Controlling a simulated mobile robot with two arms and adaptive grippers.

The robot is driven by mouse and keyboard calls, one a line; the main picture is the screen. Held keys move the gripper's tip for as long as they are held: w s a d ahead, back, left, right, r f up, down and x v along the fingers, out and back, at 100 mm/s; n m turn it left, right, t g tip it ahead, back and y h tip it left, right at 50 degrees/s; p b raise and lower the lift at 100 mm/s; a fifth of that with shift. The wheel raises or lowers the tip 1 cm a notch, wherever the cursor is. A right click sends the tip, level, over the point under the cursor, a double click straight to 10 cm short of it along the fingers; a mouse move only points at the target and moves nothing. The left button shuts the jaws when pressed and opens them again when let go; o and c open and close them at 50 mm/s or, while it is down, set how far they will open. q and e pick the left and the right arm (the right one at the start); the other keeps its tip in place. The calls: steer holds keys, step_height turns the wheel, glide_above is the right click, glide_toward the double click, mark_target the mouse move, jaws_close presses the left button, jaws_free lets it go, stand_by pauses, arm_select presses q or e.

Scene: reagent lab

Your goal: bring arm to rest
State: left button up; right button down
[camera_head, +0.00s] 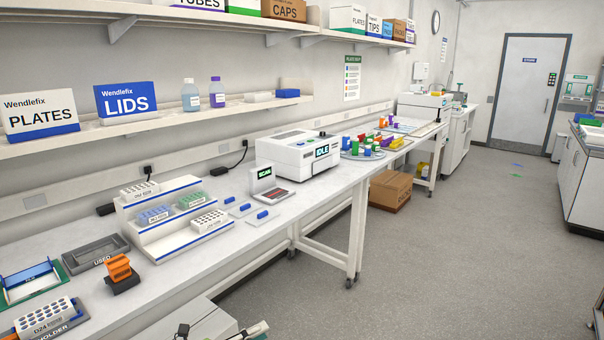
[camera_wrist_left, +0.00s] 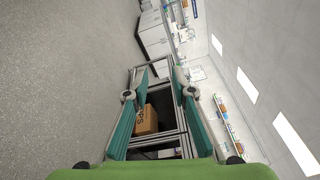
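My left gripper (camera_head: 252,330) shows only in part at the bottom edge of the head view, in front of the bench. In the left wrist view its two teal fingers (camera_wrist_left: 162,80) stand apart with nothing between them, so it is open and empty. Beyond the fingers that view shows a bench frame (camera_wrist_left: 158,66) and a cardboard box (camera_wrist_left: 146,120) on the floor. My right gripper is in neither view.
The long bench (camera_head: 318,196) carries a stepped rack stand (camera_head: 180,243), an orange-topped tool (camera_head: 120,272), a white device reading IDLE (camera_head: 295,160) and a holder (camera_head: 48,322). A shelf (camera_head: 150,120) hangs above. The grey floor (camera_head: 470,250) to the right is clear.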

arm_select(q)
steer(key=s+a+f+n+t+y, duration=0.15)
steer(key=a+f+n+y, duration=0.35)
steer(key=f, duration=0.5)
steer(key=s+a+f+n+t+y, duration=0.1)
steer(key=s+a+f+n+y, duration=0.15)
steer(key=f+n, duration=0.55)
steer(key=s+a+f+n+g+y, duration=0.35)
steer(key=s+f+n, duration=0.25)
steer(key=s+f, duration=0.8)
steer(key=s+f+n+g+y, duration=0.1)
steer(key=s+f+n+g, duration=0.2)
steer(key=s, duration=1)
steer(key=s+a+f+n+g+y, duration=0.1)
steer(key=s+f+n+g, duration=0.2)
steer(key=s+f, duration=0.6)
steer(key=s+f+n+g+y, duration=0.1)
steer(key=s+f+n+g, duration=0.2)
steer(key=s, duration=1.4)
step_height(320, 180, down, 4)
steer(key=shift+a+n, duration=0.15)
steer(key=shift+n, duration=0.35)
